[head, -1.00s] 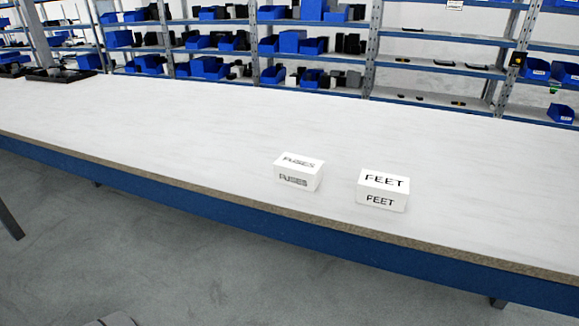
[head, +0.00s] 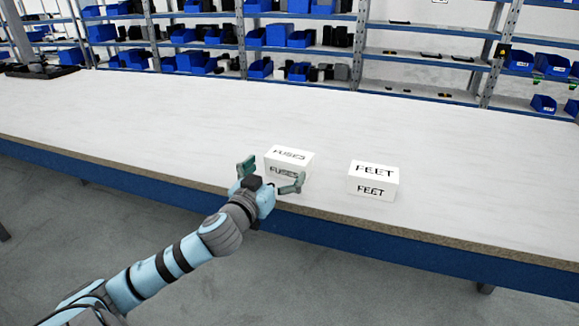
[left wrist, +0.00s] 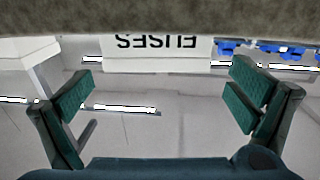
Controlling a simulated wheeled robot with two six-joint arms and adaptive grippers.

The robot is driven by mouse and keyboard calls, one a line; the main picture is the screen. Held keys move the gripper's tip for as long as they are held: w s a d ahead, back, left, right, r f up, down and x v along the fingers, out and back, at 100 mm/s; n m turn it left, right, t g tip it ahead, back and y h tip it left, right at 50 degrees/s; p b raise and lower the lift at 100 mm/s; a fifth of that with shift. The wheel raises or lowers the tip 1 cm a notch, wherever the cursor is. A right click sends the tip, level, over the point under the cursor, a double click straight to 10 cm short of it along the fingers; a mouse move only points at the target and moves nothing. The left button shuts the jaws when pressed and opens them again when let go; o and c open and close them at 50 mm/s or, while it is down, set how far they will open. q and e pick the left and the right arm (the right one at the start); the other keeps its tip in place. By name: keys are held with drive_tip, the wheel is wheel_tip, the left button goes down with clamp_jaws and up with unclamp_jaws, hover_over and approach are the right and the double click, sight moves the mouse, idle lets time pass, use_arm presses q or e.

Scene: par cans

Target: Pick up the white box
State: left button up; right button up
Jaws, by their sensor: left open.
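A white box marked FUSES (head: 291,156) stands on the workbench (head: 180,125) near its front edge. A second white box, marked FEET (head: 373,179), stands to its right, apart from it. My left gripper (head: 272,174) is open and empty in front of the FUSES box; its fingers partly cover the box's front in the head view. In the left wrist view, the open fingers (left wrist: 158,105) show with nothing between them. The FUSES face (left wrist: 157,50) appears upside down beyond them, near the top centre. My right gripper is not in view.
The bench's front edge (head: 440,236) runs just under the boxes. The bench top is clear to the left and behind. A dark tray (head: 40,71) lies at the far left. Shelves with blue bins (head: 190,60) stand behind the bench.

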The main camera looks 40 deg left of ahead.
sight(286, 159)
use_arm(q)
drive_tip(key=x, duration=0.1)
drive_tip(key=p+x, duration=0.1)
drive_tip(key=x, duration=0.2)
drive_tip(key=shift+w+d+r, duration=0.25)
drive_tip(key=shift+r, duration=0.15)
drive_tip(key=shift+w+a+f, duration=0.1)
drive_tip(key=shift+w+f, duration=0.05)
drive_tip(key=c, duration=0.9)
